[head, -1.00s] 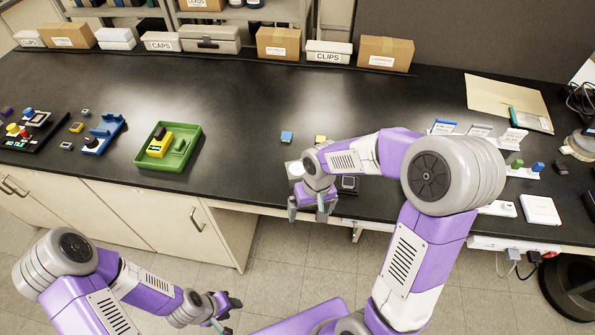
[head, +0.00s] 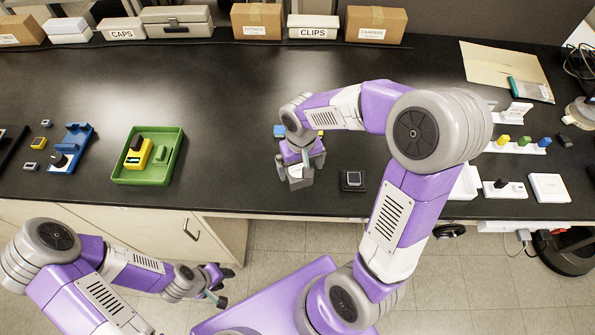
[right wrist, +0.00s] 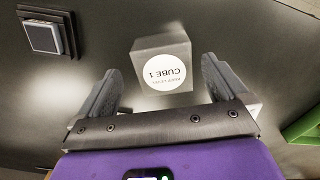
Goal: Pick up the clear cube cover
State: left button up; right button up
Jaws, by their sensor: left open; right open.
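A grey box-shaped cover (right wrist: 176,48) with a round white label reading "CUBE 1" and "KEEP LEVEL" shows in the right wrist view. It looks greyish rather than plainly clear. In the head view the cover (head: 298,182) stands near the table's front edge, partly hidden under my right gripper (head: 300,168). My right gripper (right wrist: 163,78) is open and empty, its two fingers on either side of the cover's near part. I cannot tell whether they touch it. My left gripper (head: 224,286) is open and empty, low in front of the table.
A dark square pad with a small grey block (head: 353,180) sits right of the cover. A blue block (head: 279,131) lies behind my right gripper. A green tray (head: 172,176) holds a yellow device. White racks and trays stand at the right. The table between tray and cover is clear.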

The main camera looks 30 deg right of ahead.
aim_at(299, 171)
jog(key=f, duration=0.3)
jog(key=shift+w+a, duration=0.15)
jog(key=shift+w, duration=0.05)
jog(key=shift+f+b, duration=0.3)
jog(key=shift+f, duration=0.05)
jog(key=c, duration=1)
jog(key=shift+r, duration=0.1)
notch_tip(299, 171, up, 10)
jog(key=shift+f+p, duration=0.1)
jog(key=shift+p, duration=1)
